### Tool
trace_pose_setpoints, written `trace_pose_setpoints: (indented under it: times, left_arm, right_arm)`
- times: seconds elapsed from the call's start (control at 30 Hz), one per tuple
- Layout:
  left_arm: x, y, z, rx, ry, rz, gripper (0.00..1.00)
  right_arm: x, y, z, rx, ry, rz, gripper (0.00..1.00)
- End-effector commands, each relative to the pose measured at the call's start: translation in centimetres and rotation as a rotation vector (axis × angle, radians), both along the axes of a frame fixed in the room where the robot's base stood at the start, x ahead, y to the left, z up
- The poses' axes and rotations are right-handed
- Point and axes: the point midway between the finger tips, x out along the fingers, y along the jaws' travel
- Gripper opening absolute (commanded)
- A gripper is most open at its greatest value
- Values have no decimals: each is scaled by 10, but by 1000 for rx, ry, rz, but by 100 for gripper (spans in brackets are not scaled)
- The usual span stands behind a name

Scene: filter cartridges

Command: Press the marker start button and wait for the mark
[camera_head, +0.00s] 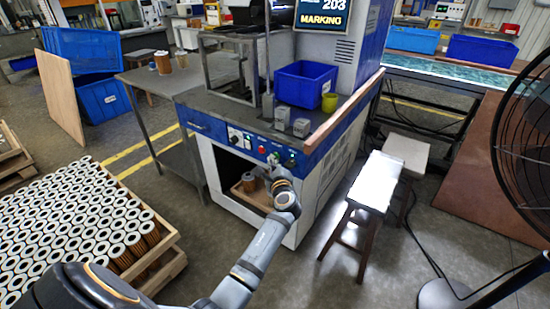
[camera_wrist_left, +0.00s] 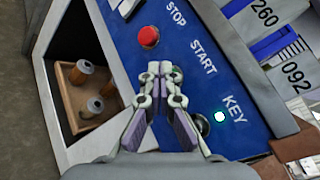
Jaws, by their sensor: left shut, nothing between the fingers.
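The marker machine (camera_head: 345,52) stands in the middle of the head view, and its screen (camera_head: 323,15) reads "203 MARKING". My left gripper (camera_head: 274,158) is at the blue front panel. In the wrist view, my left gripper (camera_wrist_left: 160,68) is shut and empty, with its tips at the START button. The green START button (camera_wrist_left: 177,73) is mostly hidden behind the fingers, and I cannot tell whether they touch it. The red STOP button (camera_wrist_left: 148,37) is beside it. My right gripper is not in view.
A wooden tray (camera_wrist_left: 90,128) with several cartridges sits in the machine's lower opening. A stool (camera_head: 371,180) and a fan (camera_head: 522,140) are on the right; crated cartridges (camera_head: 80,222) are on the left.

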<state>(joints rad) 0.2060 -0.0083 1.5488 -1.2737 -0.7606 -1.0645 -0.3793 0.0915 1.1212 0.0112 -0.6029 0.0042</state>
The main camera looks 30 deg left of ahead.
Motion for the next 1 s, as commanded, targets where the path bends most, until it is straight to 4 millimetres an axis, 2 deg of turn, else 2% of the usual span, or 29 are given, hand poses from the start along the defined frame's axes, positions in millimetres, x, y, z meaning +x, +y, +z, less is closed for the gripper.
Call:
trace_pose_setpoints:
  times: [0.47,0.77,1.0]
  left_arm:
    - [-15,1,1,1,1,0,0]
    - [-17,1,0,1,1,0,0]
    - [-39,3,2,1,2,0,0]
  right_arm:
    - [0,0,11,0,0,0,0]
    - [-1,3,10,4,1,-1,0]
    - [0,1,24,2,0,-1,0]
